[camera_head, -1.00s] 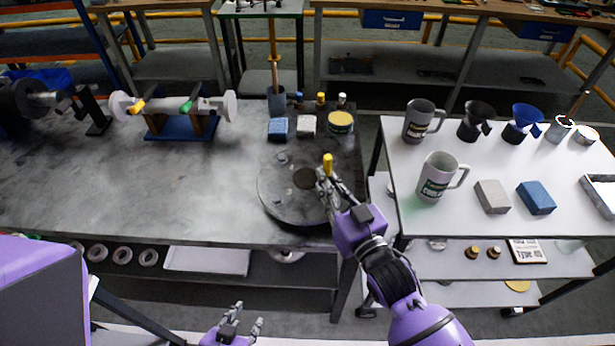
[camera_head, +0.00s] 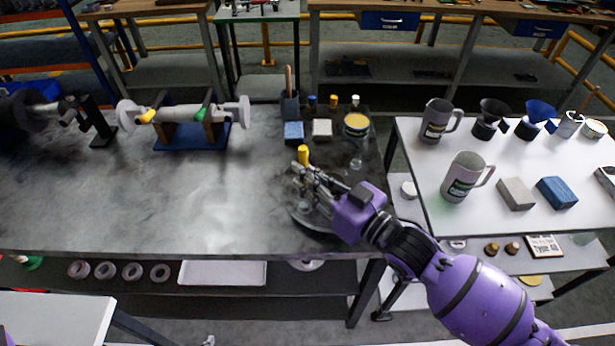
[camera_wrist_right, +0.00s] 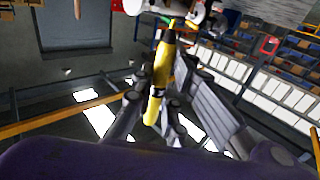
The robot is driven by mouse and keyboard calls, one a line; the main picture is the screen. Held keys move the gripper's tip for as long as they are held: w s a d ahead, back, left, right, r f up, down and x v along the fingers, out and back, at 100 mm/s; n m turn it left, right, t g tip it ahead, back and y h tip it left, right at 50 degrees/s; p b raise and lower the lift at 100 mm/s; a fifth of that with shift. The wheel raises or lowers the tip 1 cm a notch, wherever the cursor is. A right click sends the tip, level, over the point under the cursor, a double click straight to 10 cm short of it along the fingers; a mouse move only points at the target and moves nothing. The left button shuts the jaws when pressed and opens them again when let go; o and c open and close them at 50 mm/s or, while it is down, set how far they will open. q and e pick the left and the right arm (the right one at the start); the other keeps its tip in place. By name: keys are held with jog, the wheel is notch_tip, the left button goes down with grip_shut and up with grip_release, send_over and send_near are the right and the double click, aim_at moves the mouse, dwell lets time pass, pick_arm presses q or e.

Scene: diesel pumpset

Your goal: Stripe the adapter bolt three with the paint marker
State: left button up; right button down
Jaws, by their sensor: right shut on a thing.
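The yellow paint marker (camera_head: 303,155) is held in my right gripper (camera_head: 308,178), above the dark table. In the right wrist view the marker (camera_wrist_right: 157,88) sits between the closed fingers, its dark end toward the top of the picture. The dark round adapter (camera_head: 312,222) lies under my right gripper and forearm; only part of its curved edge shows clearly. I cannot tell which bolt is number three or whether the marker touches one. Only a small fingertip of my left gripper (camera_head: 208,341) shows at the bottom edge.
A shaft on a blue stand (camera_head: 190,137) is at left. Mugs, including one grey mug (camera_head: 466,178), stand on the right white table. The dark table's middle is bare.

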aim_at(309, 211)
pick_arm(q)
jog(key=shift+s, duration=0.1)
pick_arm(e)
jog(key=shift+d, duration=0.15)
